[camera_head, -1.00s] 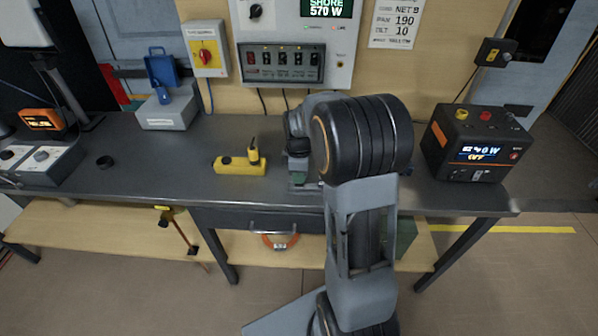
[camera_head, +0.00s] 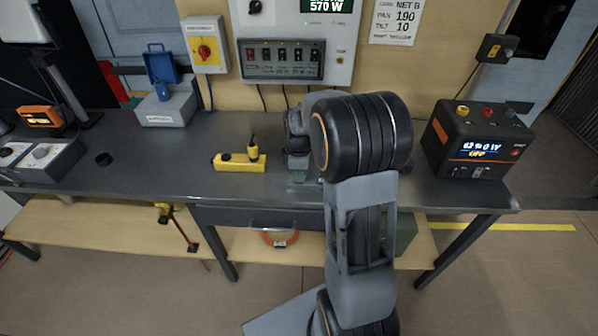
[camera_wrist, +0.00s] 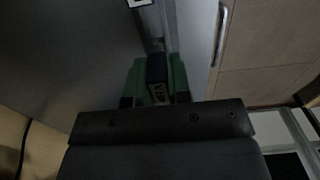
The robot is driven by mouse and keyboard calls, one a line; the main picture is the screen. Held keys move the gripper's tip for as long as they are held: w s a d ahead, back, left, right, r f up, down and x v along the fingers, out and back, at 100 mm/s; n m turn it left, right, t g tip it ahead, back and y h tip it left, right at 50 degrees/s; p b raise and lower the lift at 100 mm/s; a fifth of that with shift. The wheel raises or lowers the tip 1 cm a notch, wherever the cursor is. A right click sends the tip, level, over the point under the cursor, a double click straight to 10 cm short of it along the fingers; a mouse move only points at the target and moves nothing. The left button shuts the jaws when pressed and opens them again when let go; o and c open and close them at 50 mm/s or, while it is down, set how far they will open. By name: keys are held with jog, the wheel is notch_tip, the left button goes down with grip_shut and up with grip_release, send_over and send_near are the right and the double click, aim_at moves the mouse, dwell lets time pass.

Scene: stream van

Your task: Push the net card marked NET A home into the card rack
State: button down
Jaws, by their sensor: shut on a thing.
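In the wrist view, my gripper (camera_wrist: 156,78) is closed, with green-faced fingers on either side of a narrow dark blue card (camera_wrist: 157,68). In the head view, my arm hides most of the gripper and the card; only a bit of green (camera_head: 298,176) shows low beside the arm, over the bench. The card rack cannot be made out clearly. I cannot tell how deep the card sits.
The dark bench (camera_head: 150,177) carries a yellow block (camera_head: 240,163) left of my arm and a black power unit (camera_head: 474,142) at right. A grey box with a blue padlock-like top (camera_head: 165,105) stands further left. The switch panel (camera_head: 281,61) is on the wall behind.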

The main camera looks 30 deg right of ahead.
jog(key=shift+f+b, duration=0.6)
jog(key=shift+f, duration=0.4)
jog(key=c, duration=1)
grip_release()
notch_tip(320, 180, up, 14)
jog(key=shift+f+p, duration=0.1)
jog(key=shift+p, duration=0.6)
